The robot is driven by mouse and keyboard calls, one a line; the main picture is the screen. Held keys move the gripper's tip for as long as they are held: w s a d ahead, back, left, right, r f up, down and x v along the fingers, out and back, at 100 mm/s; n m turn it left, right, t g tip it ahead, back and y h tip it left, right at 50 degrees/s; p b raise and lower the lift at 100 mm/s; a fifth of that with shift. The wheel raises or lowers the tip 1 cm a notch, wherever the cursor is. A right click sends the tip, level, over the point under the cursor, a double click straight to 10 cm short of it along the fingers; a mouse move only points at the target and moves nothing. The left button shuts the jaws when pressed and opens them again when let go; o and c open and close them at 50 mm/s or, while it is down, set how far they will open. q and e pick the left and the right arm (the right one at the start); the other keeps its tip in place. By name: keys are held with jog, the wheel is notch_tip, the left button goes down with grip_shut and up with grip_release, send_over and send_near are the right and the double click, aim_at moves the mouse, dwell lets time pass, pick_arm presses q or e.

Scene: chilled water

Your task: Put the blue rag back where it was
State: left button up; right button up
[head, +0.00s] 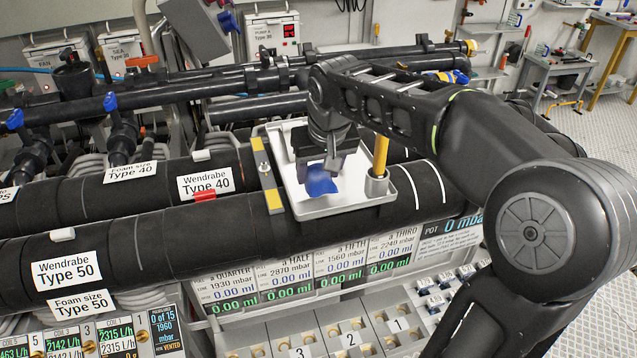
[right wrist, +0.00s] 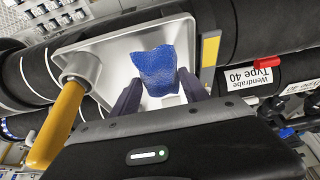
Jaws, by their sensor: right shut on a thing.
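The blue rag (head: 320,182) is a small piece of blue cloth over the pale metal tray (head: 339,207) on top of the black pipes. In the right wrist view the rag (right wrist: 157,68) sits between the fingertips of my right gripper (right wrist: 160,88), with the tray (right wrist: 90,47) around and behind it. My right gripper (head: 322,170) points down over the tray and is shut on the rag. I cannot tell whether the rag touches the tray floor. My left gripper is not in view.
A yellow handle (head: 380,155) stands upright in a metal cup (head: 377,184) at the tray's right side, close to my right gripper. Labelled black pipes (head: 140,240) run to the left. Display panels (head: 310,275) lie in front below.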

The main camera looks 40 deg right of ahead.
aim_at(320, 176)
notch_tip(320, 176, down, 3)
jog(key=shift+f, duration=0.3)
jog(key=shift+f, duration=0.2)
jog(key=o, duration=1.3)
jog(key=shift+r, duration=0.1)
jog(key=shift+r, duration=0.1)
jog(key=shift+r, duration=0.15)
jog(key=b+v, duration=0.1)
jog(key=v, duration=1)
jog(key=shift+s+a+r, duration=0.1)
jog(key=shift+s+r, duration=0.1)
jog(key=shift+r, duration=0.15)
